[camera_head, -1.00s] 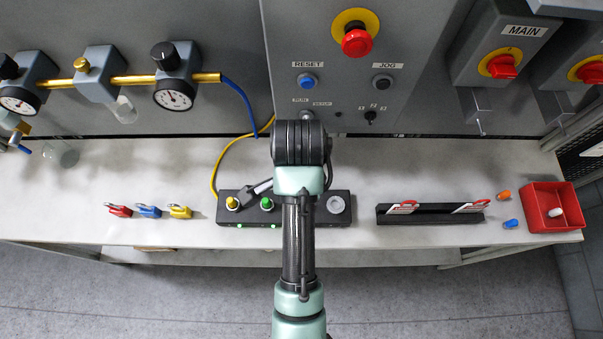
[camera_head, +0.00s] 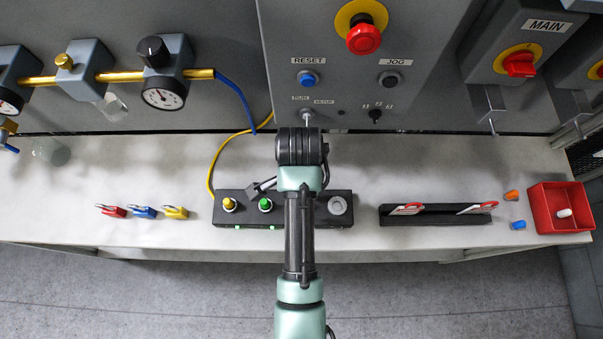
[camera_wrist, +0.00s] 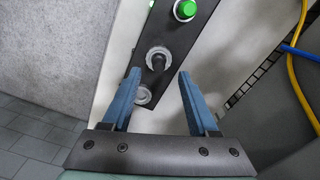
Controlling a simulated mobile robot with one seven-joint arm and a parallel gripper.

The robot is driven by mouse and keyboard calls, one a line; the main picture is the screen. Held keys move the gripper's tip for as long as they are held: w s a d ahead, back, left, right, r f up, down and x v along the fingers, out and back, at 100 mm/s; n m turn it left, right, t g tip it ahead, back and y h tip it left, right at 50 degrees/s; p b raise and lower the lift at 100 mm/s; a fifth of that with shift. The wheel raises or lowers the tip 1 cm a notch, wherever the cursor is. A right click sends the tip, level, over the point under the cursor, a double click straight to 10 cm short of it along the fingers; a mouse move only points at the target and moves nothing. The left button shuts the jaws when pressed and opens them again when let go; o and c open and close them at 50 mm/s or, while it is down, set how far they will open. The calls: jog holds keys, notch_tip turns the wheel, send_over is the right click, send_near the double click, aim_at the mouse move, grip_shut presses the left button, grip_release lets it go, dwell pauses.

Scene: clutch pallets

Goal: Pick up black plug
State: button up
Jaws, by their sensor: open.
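The black plug (camera_wrist: 158,61) stands in a pale round socket on the long black block (camera_wrist: 173,40), between a green plug (camera_wrist: 186,9) and an empty-looking grey ring (camera_wrist: 143,96). My gripper (camera_wrist: 159,72) is open, its two blue fingers apart with nothing held. In the wrist view the plug shows between the fingertips; I cannot tell how far beyond them it is. In the head view my arm hides the plug and most of my gripper, while the block (camera_head: 233,217) shows on both sides of the arm.
A yellow plug (camera_head: 229,204) stands left of the green one. Red, blue and yellow padlocks (camera_head: 143,212) lie left. A black rack (camera_head: 433,215) and red bin (camera_head: 566,222) stand right. The control panel (camera_head: 345,90) rises behind.

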jog(key=shift+s+f+p, duration=0.15)
jog(key=shift+f+p, duration=0.15)
jog(key=shift+f, duration=0.1)
notch_tip(320, 180, down, 4)
jog(key=shift+d+f+p, duration=0.1)
jog(key=shift+d+p, duration=0.05)
jog(key=shift+p, duration=0.25)
grip_shut()
